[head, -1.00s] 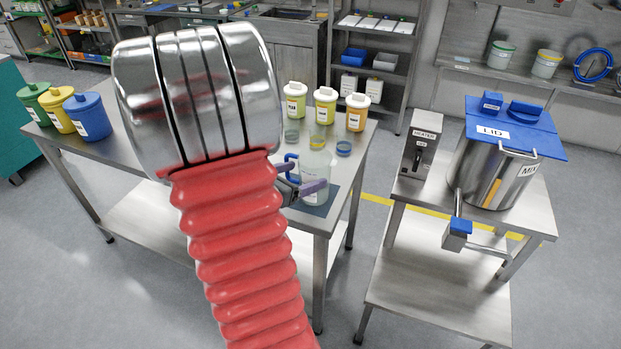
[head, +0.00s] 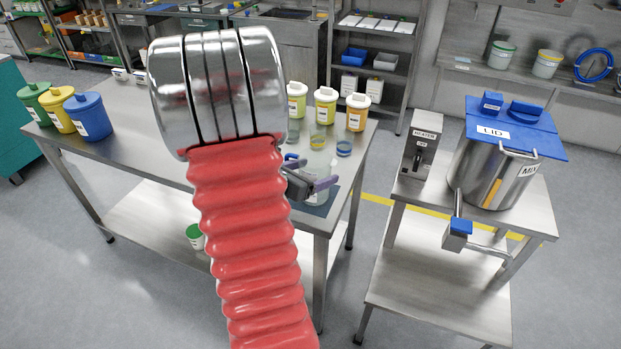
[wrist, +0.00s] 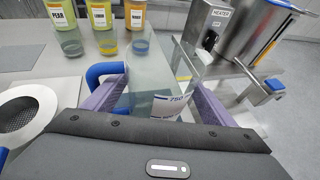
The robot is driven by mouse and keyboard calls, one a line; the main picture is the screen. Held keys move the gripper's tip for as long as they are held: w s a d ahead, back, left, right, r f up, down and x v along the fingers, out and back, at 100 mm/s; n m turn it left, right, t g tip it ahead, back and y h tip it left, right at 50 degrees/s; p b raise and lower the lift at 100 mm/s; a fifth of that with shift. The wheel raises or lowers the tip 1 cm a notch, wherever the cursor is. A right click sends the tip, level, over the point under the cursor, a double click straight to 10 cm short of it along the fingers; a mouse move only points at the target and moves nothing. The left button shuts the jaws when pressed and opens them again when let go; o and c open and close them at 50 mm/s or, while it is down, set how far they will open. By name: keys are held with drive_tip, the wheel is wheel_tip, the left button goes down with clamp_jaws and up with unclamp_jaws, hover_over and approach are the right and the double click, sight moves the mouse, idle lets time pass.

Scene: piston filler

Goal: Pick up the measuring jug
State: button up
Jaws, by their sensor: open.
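The measuring jug (head: 318,162) is clear with a blue handle and stands on a dark mat (head: 322,208) at the right end of the steel table. In the wrist view the jug (wrist: 150,82) is between the two purple fingers of my gripper (wrist: 158,92), its handle (wrist: 100,72) beside the left finger. A label shows low on the jug. In the head view my gripper (head: 313,176) is at the jug, open; its fingers overlap the jug's outline. I cannot tell whether either finger touches the jug. My red arm hides part of the table.
Behind the jug stand small glasses (head: 344,147) and lidded tubs (head: 325,105). In the wrist view a round strainer (wrist: 22,115) lies left of my gripper. A heater box (head: 420,145) and a lidded steel pot (head: 495,165) stand on the right table.

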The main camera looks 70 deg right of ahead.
idle(0.3)
drive_tip(key=c, duration=0.9)
drive_tip(key=shift+r, duration=0.2)
wheel_tip(320, 180, up, 10)
drive_tip(key=shift+f, duration=0.15)
idle(0.7)
